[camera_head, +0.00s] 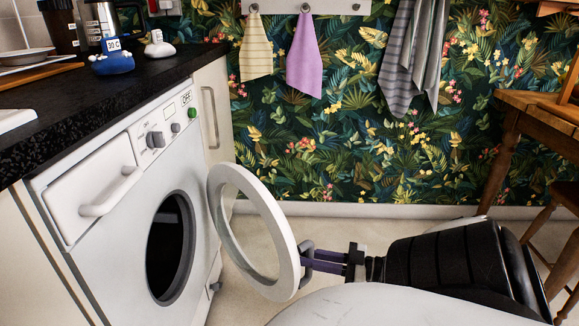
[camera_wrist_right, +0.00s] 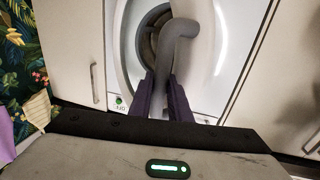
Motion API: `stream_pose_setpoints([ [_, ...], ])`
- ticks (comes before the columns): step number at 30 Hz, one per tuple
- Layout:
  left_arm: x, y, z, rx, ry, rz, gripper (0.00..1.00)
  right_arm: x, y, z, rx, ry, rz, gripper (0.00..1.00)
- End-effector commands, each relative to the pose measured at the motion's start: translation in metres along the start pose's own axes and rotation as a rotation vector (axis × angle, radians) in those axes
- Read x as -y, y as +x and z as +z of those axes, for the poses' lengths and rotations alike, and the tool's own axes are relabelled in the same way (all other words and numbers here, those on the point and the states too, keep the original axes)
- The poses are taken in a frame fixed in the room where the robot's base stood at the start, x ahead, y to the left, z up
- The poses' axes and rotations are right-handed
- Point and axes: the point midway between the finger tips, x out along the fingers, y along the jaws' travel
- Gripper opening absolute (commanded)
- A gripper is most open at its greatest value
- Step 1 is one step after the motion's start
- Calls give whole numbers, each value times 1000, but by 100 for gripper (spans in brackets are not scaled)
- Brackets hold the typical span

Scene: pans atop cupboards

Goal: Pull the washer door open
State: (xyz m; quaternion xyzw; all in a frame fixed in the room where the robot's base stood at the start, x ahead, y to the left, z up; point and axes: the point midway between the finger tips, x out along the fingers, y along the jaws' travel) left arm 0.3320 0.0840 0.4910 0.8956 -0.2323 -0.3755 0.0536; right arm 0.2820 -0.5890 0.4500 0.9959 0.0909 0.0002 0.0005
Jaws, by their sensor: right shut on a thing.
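The white washer (camera_head: 120,170) stands under the black counter at the left of the head view. Its round door (camera_head: 285,240) is swung well open to the right, and the dark drum opening (camera_head: 168,248) shows. My right gripper (camera_head: 306,258) is shut on the grey door handle (camera_head: 307,247) at the door's outer rim. In the right wrist view, the purple fingers (camera_wrist_right: 165,98) are on either side of the curved grey handle (camera_wrist_right: 178,35), with the washer front behind. My left gripper is not in view.
The black counter (camera_head: 150,75) holds a blue-and-white item (camera_head: 111,60) and a steel kettle (camera_head: 101,20). A wooden table (camera_head: 520,115) and chair stand at the right. Patterned wall and hanging towels are behind. Some floor shows clear beyond the door.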

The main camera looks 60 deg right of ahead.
Motion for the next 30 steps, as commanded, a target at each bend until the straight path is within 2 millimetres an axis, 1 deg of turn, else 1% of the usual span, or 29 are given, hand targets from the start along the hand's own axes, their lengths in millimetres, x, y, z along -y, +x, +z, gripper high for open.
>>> stream_pose_setpoints([
  [1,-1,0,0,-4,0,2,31,-8,0,-1,-2,-3,14,0],
  [3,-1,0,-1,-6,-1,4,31,-10,-2,-2,-3,-2,17,0],
  [14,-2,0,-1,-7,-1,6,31,-11,-2,-3,-6,-2,17,0],
  [15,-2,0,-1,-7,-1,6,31,-11,-2,-3,-7,-2,16,19],
  [16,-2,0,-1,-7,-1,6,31,-11,-2,-3,-7,-2,16,23],
  [26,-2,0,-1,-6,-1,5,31,-9,-3,-3,-7,-3,12,23],
  [29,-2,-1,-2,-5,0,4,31,-9,-11,-2,-5,-3,14,23],
  [30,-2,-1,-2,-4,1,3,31,-9,-17,-2,-4,-3,14,23],
])
